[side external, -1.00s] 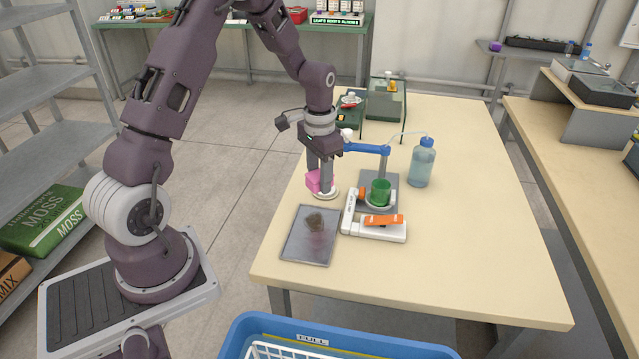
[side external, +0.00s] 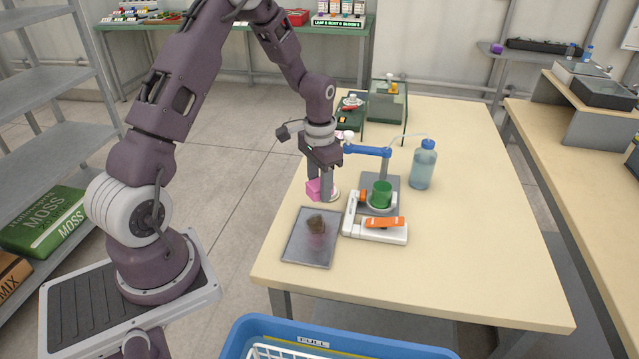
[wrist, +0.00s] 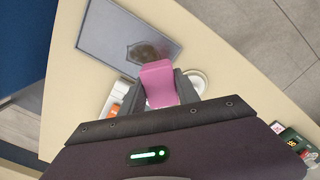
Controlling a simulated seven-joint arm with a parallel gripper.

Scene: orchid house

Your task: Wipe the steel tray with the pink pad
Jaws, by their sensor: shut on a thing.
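The pink pad (side external: 314,190) is between the fingers of my gripper (side external: 320,194), which is shut on it. In the wrist view the pad (wrist: 158,84) sticks out between the two fingers toward the tray. The steel tray (side external: 296,253) lies flat on the table, just in front of the gripper in the side view. It has a dark brown smear in its middle and far part, fading to a reddish tint. The tray also shows in the wrist view (wrist: 104,36). A pale round dish (side external: 335,195) is right behind the gripper, partly hidden.
Right of the tray stands a white device with an orange part (side external: 384,222), and a green cup (side external: 381,193) on a grey stand with a blue arm. A blue-capped bottle (side external: 423,165) is further right. Green boxes stand behind. The table's front right (side external: 470,270) is clear.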

